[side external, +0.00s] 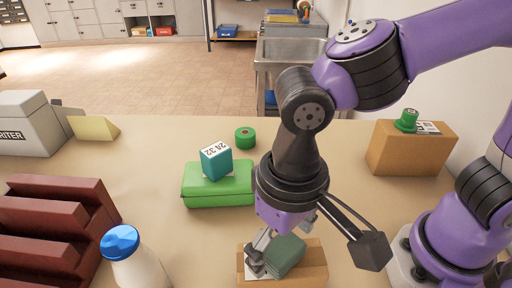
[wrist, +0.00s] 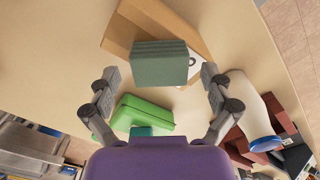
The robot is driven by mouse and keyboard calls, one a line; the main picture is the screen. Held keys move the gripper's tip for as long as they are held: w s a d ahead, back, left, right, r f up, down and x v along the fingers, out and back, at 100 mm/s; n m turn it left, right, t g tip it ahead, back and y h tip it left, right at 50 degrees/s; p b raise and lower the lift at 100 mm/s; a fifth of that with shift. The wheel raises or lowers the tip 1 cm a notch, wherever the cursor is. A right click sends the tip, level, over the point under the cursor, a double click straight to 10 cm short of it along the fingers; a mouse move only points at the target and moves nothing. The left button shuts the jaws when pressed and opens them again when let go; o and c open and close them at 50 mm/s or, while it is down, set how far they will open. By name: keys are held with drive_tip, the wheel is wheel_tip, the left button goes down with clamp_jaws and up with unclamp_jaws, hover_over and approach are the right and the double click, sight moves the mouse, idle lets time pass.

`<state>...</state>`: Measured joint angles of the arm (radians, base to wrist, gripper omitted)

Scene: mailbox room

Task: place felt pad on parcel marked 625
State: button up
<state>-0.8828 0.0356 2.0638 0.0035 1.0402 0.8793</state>
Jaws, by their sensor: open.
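A grey-green ribbed block, which looks like the felt pad (side external: 286,256), lies on top of a brown cardboard parcel (side external: 310,276) at the bottom of the side view. In the wrist view the pad (wrist: 158,62) rests on the parcel (wrist: 160,20), partly covering a white label. The label's number cannot be read, so I cannot tell whether this is parcel 625. My gripper (wrist: 159,75) is open, with its fingers apart on either side of the pad and a gap showing at both sides. In the side view my gripper (side external: 268,260) is low at the parcel.
A green parcel (side external: 218,190) bears a teal block (side external: 216,161) marked with digits. A green roll (side external: 245,138) stands behind it. At right, a brown box (side external: 410,150) carries a green knobbed object (side external: 407,120). A blue-capped bottle (side external: 122,245) and dark red rack (side external: 55,230) stand left.

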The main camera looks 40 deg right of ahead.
sight(282, 247)
wheel_tip(282, 247, up, 11)
drive_tip(key=w+d+f+t, duration=0.2)
drive_tip(key=d, duration=0.8)
drive_tip(key=w+d+f+t, duration=0.1)
drive_tip(key=d+f+t, duration=0.1)
drive_tip(key=d, duration=0.8)
drive_tip(key=shift+w+f+t, duration=0.3)
drive_tip(key=shift+w+t, duration=0.05)
drive_tip(key=shift+t, duration=0.45)
